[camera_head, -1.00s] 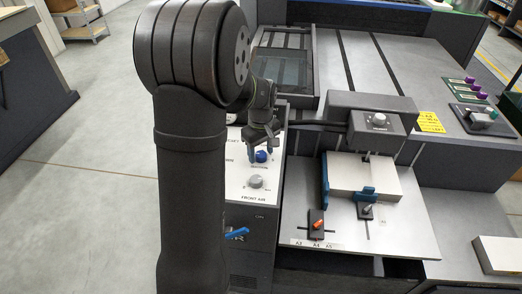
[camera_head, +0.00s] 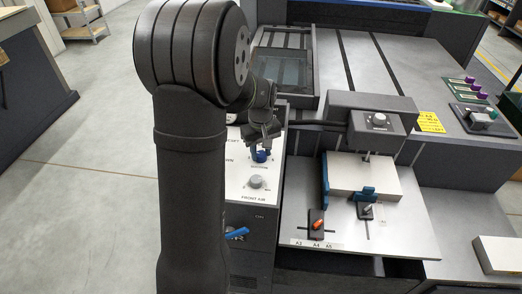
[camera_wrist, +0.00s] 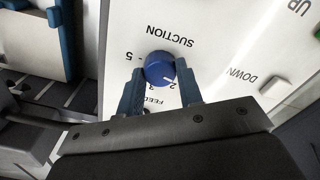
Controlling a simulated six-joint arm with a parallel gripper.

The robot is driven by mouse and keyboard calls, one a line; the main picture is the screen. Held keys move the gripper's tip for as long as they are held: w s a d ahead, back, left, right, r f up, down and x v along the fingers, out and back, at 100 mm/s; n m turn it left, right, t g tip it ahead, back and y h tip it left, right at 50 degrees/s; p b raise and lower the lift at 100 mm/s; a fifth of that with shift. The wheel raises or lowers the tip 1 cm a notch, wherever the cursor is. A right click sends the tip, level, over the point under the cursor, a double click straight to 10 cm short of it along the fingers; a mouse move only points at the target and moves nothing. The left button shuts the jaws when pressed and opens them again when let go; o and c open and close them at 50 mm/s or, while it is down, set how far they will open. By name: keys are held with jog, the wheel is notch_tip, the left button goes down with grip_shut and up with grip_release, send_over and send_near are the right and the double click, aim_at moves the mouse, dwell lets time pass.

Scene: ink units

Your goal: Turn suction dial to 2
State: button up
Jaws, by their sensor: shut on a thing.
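The blue suction dial (camera_wrist: 158,67) sits on a white panel in the wrist view, under an upside-down SUCTION label. Its short white pointer mark faces the lower right, close to a printed digit that looks like 2. A 5 stands to its left. My gripper (camera_wrist: 161,78) has one finger on each side of the dial and is shut on it. In the head view the blue dial (camera_head: 261,156) shows just below my gripper (camera_head: 262,147). The finger contact is too small to make out there.
A grey front air dial (camera_head: 256,182) sits just below on the same panel. A blue handle (camera_head: 237,233) sticks out lower down. To the right stand a plate with an orange-tipped lever (camera_head: 318,224) and a paper stack (camera_head: 362,177). UP and DOWN buttons (camera_wrist: 274,86) lie beside the dial.

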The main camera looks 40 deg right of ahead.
aim_at(261, 153)
jog(key=m, duration=0.6)
jog(key=shift+m, duration=0.3)
dwell(0.4)
jog(key=o, duration=1)
notch_tip(261, 153, up, 18)
jog(key=shift+f, duration=0.2)
